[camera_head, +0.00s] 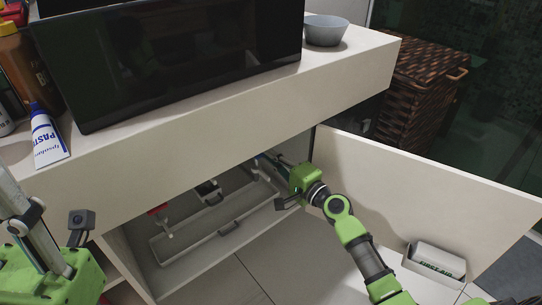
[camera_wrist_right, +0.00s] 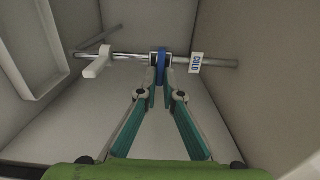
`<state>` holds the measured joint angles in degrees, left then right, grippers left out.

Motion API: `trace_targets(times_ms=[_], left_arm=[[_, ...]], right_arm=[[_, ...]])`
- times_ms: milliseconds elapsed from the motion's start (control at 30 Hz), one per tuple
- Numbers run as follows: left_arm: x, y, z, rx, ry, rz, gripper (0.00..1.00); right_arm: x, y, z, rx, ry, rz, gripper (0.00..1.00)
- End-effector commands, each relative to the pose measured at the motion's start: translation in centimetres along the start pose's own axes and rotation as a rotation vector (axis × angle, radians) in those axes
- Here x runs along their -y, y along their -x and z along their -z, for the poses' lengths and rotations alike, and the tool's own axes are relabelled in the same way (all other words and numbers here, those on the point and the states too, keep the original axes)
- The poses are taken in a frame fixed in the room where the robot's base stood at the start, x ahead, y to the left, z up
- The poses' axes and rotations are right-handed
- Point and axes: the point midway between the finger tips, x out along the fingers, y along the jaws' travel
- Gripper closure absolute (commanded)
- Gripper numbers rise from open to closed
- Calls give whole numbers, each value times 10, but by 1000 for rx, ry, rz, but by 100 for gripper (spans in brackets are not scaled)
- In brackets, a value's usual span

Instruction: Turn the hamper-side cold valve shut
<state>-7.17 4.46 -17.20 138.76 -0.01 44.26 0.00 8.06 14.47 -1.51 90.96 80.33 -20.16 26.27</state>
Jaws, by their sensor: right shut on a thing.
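The cold valve has a blue handle (camera_wrist_right: 161,66) on a metal pipe (camera_wrist_right: 125,56) inside the cabinet, beside a white tag marked COLD (camera_wrist_right: 196,63). The handle stands in line with my fingers, across the pipe. My right gripper (camera_wrist_right: 160,84) is shut on the blue handle, one finger at each side. In the head view my right gripper (camera_head: 272,162) reaches into the open cabinet, and the valve is mostly hidden there. My left gripper (camera_head: 45,255) is at the lower left, outside the cabinet; its fingertips are not clear.
The open cabinet door (camera_head: 400,185) stands right of my right arm, with a small bin (camera_head: 437,262) on it. A wicker hamper (camera_head: 418,95) is beyond. The counter (camera_head: 240,105) overhangs the cabinet. A white rack (camera_head: 215,225) lies inside. A white lever (camera_wrist_right: 97,67) is left of the valve.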

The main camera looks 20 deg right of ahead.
Motion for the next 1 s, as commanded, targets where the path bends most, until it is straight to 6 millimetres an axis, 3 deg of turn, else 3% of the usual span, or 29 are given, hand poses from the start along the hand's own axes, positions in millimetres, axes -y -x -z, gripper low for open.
trace_targets(times_ms=[400, 433, 500, 833, 1000], left_arm=[[0, 2, -1, 8, 1, 1, 60], [0, 2, -1, 8, 0, 1, 60], [0, 2, -1, 8, 0, 1, 60], [0, -1, 0, -1, -1, -6, 60], [0, 0, 0, 0, -1, -3, 60]], right_arm=[[0, 0, 2, -5, -9, 2, 100], [0, 0, 2, -5, -9, 2, 85], [0, 0, 2, -4, -8, 1, 75], [0, 1, 1, -2, -6, 0, 75], [-1, 18, 1, -2, -6, -1, 75]])
